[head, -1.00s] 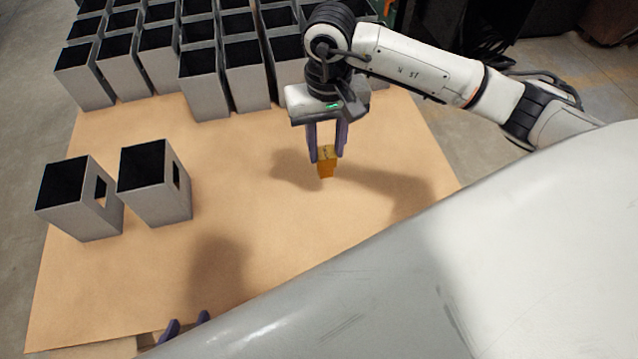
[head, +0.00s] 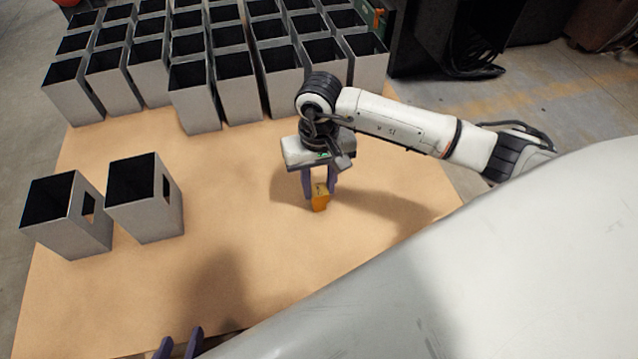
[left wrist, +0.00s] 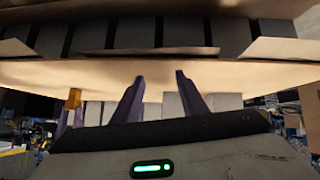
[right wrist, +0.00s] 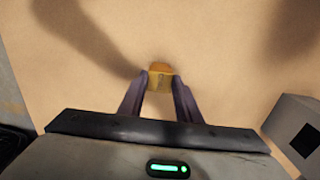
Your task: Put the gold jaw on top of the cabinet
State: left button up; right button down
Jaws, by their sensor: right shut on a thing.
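The gold jaw (head: 320,201) is a small gold block. My right gripper (head: 319,187) is shut on it and points down over the tan top (head: 250,240). In the right wrist view the gold jaw (right wrist: 161,69) sits between the purple fingertips (right wrist: 161,82). The gap between the jaw and the tan top is hard to judge. My left gripper (head: 178,340) is at the near edge, partly cut off. In the left wrist view its fingers (left wrist: 160,82) are apart and empty. I cannot tell whether the tan top belongs to the cabinet.
Two grey open-topped boxes (head: 158,220) (head: 85,235) stand at the left of the tan top. Several rows of similar boxes (head: 235,95) fill its far side. The middle is clear. Black objects (head: 430,40) stand on the floor beyond at the right.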

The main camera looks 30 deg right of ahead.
jog(key=shift+f, duration=0.2)
jog(key=c, duration=1.3)
grip_release()
